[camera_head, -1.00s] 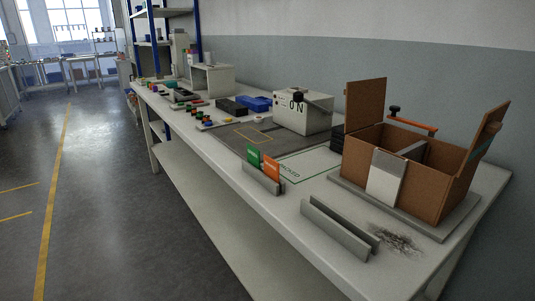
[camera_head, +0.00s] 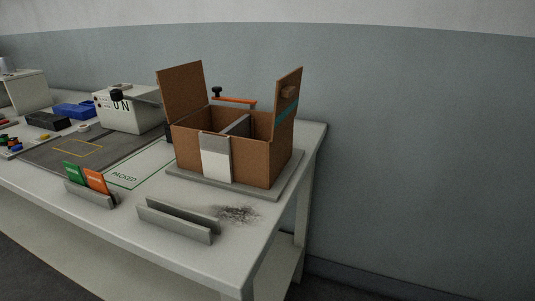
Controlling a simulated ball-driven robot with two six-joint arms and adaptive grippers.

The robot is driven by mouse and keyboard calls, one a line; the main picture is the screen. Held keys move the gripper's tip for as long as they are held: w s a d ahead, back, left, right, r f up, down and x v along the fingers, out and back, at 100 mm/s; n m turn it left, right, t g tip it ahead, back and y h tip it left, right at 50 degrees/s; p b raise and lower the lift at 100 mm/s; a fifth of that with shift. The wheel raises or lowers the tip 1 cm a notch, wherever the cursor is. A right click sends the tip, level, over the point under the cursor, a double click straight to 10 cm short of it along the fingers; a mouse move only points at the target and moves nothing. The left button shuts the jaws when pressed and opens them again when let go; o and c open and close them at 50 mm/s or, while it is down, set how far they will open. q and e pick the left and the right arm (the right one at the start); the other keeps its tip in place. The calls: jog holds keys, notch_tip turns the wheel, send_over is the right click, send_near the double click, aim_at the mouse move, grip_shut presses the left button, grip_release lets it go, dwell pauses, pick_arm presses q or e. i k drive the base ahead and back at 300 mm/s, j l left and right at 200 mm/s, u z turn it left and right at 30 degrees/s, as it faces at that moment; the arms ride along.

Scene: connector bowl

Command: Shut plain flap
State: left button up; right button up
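A brown cardboard box (camera_head: 258,163) stands open on a grey base plate (camera_head: 287,177) near the right end of the workbench. Its left flap (camera_head: 183,92) is plain brown and stands up, leaning outward. Its right flap (camera_head: 286,103) also stands up and bears a teal stripe and a small brown patch. A grey divider (camera_head: 239,126) shows inside the box. A grey and white panel (camera_head: 216,160) is on its front face. Neither gripper is in view.
An orange bar with a dark knob (camera_head: 234,100) is behind the box. A grey slotted rail (camera_head: 178,221) and a dark scuffed patch (camera_head: 238,214) lie in front. Green and orange cards (camera_head: 86,178) stand in a holder left. A white "ON" machine (camera_head: 126,112) stands further left.

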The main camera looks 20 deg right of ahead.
aim_at(183, 89)
jog(key=k+j+z, duration=0.1)
jog(key=j+z, duration=0.25)
jog(key=k+j+z, duration=0.15)
jog(key=j+z, duration=0.15)
jog(key=i+j+z, duration=0.15)
jog(key=j+z, duration=0.25)
jog(key=i+j+z, duration=0.15)
jog(key=j+z, duration=0.6)
jog(key=i+j+z, duration=0.1)
jog(key=j, duration=0.85)
jog(key=j+z, duration=0.1)
jog(key=j, duration=0.8)
